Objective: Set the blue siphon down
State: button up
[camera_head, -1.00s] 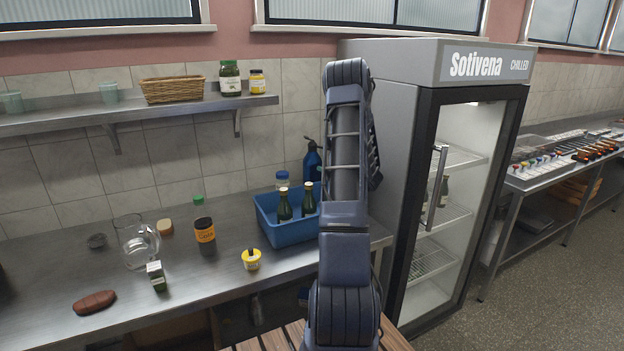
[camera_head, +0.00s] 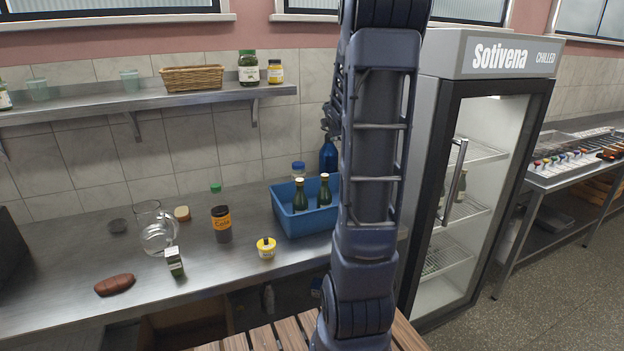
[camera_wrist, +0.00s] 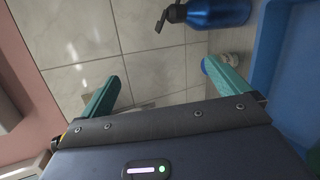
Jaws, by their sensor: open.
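The blue siphon (camera_head: 328,156) stands upright behind the blue crate, near the tiled wall. My arm partly covers its top, and the crate hides its base in the head view. In the wrist view the siphon (camera_wrist: 218,12) lies across the top edge, with its black head and nozzle pointing left. My gripper (camera_wrist: 160,70) is open, its two teal fingers wide apart with nothing between them. The siphon is beyond the fingertips, apart from them. In the head view my gripper is hidden behind my arm.
The blue crate (camera_head: 290,224) holds dark green bottles. A white jar with a blue lid (camera_head: 298,170) stands behind it, close to one finger in the wrist view. The fridge (camera_head: 480,180) is right.

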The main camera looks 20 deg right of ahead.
jog(key=s+a+m+g+y, duration=0.1)
jog(key=s+a+m, duration=0.5)
jog(key=s, duration=0.6)
jog(key=s+a+f+m+g+y, duration=0.1)
jog(key=s+a+m+g, duration=0.3)
jog(key=s+a, duration=0.5)
jog(key=s+a+f+m+g+y, duration=0.1)
jog(key=s+a+m+g, duration=0.2)
jog(key=s+a+m, duration=0.4)
jog(key=s, duration=0.8)
jog(key=shift+a+m, duration=0.15)
jog(key=shift+m, duration=0.15)
